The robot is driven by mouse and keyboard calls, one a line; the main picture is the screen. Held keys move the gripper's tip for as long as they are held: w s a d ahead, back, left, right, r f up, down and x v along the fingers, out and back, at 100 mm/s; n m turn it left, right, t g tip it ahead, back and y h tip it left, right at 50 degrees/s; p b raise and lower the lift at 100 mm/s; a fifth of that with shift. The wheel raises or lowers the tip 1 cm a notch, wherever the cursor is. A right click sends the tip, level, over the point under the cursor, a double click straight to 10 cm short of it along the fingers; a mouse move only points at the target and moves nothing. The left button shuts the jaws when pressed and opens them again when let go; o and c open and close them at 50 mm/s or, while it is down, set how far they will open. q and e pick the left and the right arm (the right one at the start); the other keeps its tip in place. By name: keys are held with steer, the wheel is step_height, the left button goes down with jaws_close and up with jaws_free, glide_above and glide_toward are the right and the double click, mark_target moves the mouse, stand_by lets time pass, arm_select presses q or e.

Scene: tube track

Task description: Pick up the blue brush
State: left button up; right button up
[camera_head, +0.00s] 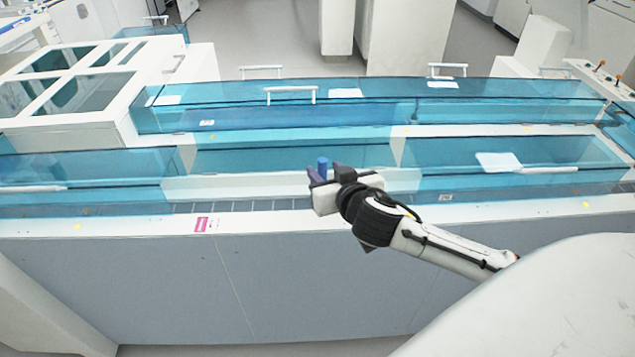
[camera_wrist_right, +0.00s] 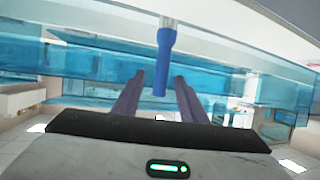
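The blue brush (camera_head: 322,167) shows in the head view as a short upright blue cylinder at my right gripper, above the near tube track. My right gripper (camera_head: 325,175) has its two dark purple fingers apart, one on each side of the brush. In the right wrist view the brush (camera_wrist_right: 164,60) has a blue handle and a paler stem that reaches the top edge. Its handle end appears between the open fingers (camera_wrist_right: 159,76), with a visible gap on both sides. I see no contact. My left gripper is not in view.
Clear blue covers (camera_head: 500,155) with white handles stand over the track to the right and left (camera_head: 80,170), with an uncovered stretch between them. A longer covered track (camera_head: 400,112) runs behind. The white front ledge (camera_head: 130,222) of the bench lies nearest me.

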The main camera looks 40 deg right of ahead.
steer(key=shift+x, duration=3.3)
steer(key=shift+a, duration=0.1)
jaws_close()
